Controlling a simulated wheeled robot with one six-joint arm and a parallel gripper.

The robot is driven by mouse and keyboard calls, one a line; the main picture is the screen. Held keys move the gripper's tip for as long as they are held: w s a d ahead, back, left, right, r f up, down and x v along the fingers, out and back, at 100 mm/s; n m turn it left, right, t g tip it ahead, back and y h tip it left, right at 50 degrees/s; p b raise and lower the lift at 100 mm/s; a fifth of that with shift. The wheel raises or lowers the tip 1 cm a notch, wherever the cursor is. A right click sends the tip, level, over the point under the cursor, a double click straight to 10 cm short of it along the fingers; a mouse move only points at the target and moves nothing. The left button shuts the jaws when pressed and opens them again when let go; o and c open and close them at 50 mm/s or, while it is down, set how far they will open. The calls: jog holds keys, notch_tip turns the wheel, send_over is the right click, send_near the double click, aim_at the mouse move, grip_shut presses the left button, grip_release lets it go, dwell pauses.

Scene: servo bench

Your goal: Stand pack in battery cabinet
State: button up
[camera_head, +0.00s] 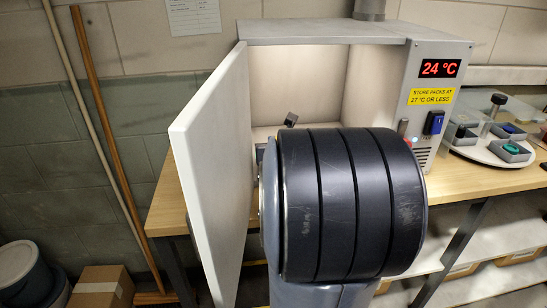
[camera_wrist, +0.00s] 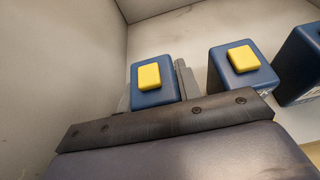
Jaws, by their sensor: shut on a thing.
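The battery cabinet (camera_head: 425,120) stands on the bench with its white door (camera_head: 215,160) swung open to the left. Its display reads 24 °C. In the wrist view, my gripper (camera_wrist: 158,88) is inside the cabinet, shut on a blue pack (camera_wrist: 142,98) with a yellow block on its top. The pack looks upright; its lower part is hidden behind my gripper's dark bar, so I cannot tell whether it touches the floor. In the head view my dark arm hides the pack and the lower front of the cabinet.
Two more blue packs stand to the right of the held one, one yellow-topped (camera_wrist: 240,75) and one cut off by the edge (camera_wrist: 298,65). A pale cabinet wall (camera_wrist: 90,70) is close on the left. A round white tray (camera_head: 488,150) with small parts sits right of the cabinet.

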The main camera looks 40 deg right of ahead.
jog(key=shift+w+a+f, duration=0.1)
jog(key=shift+w+f, duration=0.1)
jog(key=shift+f+b, duration=0.25)
jog(key=shift+b, duration=0.05)
jog(key=o, duration=1)
jog(key=shift+r, duration=0.2)
